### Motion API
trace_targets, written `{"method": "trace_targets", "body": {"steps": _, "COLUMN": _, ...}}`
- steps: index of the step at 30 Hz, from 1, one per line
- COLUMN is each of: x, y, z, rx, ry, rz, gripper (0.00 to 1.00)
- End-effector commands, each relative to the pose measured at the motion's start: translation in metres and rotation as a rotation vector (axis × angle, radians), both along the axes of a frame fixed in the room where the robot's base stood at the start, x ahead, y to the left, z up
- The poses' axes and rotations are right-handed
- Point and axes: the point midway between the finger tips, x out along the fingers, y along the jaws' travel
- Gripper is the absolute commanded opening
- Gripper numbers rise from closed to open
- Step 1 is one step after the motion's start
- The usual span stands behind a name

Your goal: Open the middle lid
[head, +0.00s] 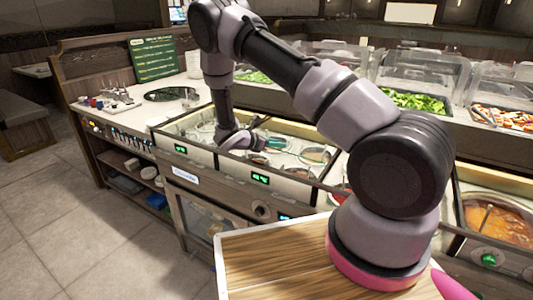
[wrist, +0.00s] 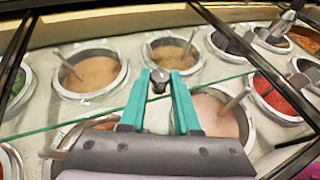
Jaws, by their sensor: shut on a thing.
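My gripper (wrist: 158,84) has teal fingers closed on a small metal knob (wrist: 158,76) in the wrist view. The knob appears to belong to a clear glass lid over the sauce wells. A thin green glass edge (wrist: 60,122) crosses the wrist view just below the knob. I cannot tell whether the lid is raised. Below the glass are round sauce wells, including two tan ones (wrist: 92,72) and a pinkish one (wrist: 215,115). In the head view my gripper (head: 259,143) is low over the middle of the sauce counter, small and partly hidden.
Dark frame bars flank the glass in the wrist view. A red sauce well (wrist: 280,95) with a spoon lies to the right. In the head view, clear-covered salad trays (head: 415,101) stand behind the counter, and a soup pot (head: 500,222) is at right.

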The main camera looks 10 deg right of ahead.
Motion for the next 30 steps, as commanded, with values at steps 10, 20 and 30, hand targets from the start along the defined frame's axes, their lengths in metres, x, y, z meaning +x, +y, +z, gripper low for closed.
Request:
{"method": "trace_targets", "body": {"steps": 10, "x": 0.09, "y": -0.09, "z": 0.001, "rx": -0.002, "ry": -0.006, "rz": -0.002, "gripper": 0.0}}
{"method": "trace_targets", "body": {"steps": 20, "x": 0.154, "y": -0.154, "z": 0.001, "rx": -0.001, "ry": -0.006, "rz": -0.001, "gripper": 0.0}}
{"method": "trace_targets", "body": {"steps": 30, "x": 0.181, "y": -0.18, "z": 0.001, "rx": -0.001, "ry": -0.002, "rz": 0.001, "gripper": 0.0}}
